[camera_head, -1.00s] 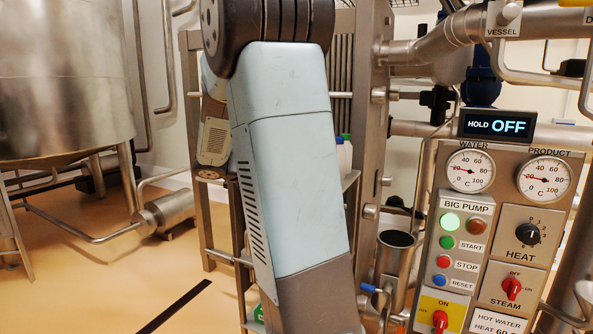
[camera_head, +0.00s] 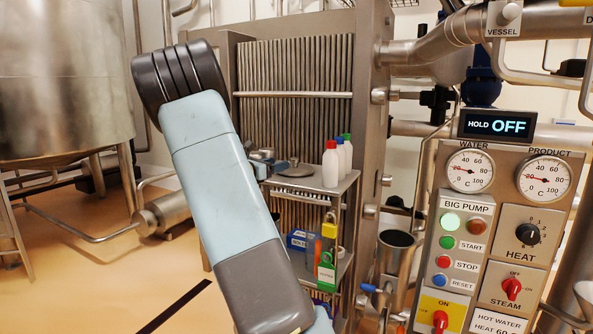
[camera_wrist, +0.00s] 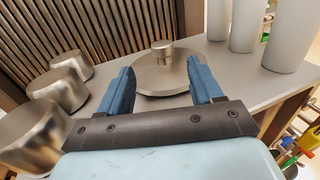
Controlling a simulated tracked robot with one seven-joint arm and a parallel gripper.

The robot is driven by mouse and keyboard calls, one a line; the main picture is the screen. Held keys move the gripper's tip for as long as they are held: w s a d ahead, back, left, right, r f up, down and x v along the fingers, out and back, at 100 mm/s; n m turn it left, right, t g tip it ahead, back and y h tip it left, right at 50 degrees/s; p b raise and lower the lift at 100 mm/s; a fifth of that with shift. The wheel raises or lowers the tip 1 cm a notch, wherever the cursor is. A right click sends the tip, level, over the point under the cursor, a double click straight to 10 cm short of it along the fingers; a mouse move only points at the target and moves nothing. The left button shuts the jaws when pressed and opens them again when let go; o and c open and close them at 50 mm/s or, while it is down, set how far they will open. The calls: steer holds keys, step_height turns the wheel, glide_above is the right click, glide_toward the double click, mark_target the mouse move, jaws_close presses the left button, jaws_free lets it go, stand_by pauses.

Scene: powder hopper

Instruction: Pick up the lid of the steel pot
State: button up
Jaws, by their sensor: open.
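The steel lid (camera_wrist: 152,82) is a round, shiny disc with a short knob (camera_wrist: 163,48) on top. It appears low and flat at shelf height in the wrist view; I cannot tell what is under it. It shows small in the head view (camera_head: 297,172). My gripper (camera_wrist: 160,66) is open, its two blue fingers apart with the lid's near part between them in the picture. The knob shows just beyond the fingertips. In the head view my gripper (camera_head: 283,163) is at the lid, partly hidden by my arm.
Several steel cups (camera_wrist: 60,85) stand left of the lid on the shelf (camera_wrist: 252,84). White bottles (camera_wrist: 287,38) stand to the right, one red-capped (camera_head: 330,165) in the head view. The ribbed plate stack (camera_head: 295,65) rises behind. A control panel (camera_head: 505,215) stands further right.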

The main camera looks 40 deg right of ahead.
mark_target(295, 165)
steer(key=shift+w+d+f, duration=0.1)
steer(key=shift+w+d, duration=0.1)
steer(key=shift+d, duration=1.85)
steer(key=shift+w+d, duration=0.2)
steer(key=shift+d, duration=1.8)
steer(key=shift+c, duration=0.3)
jaws_close()
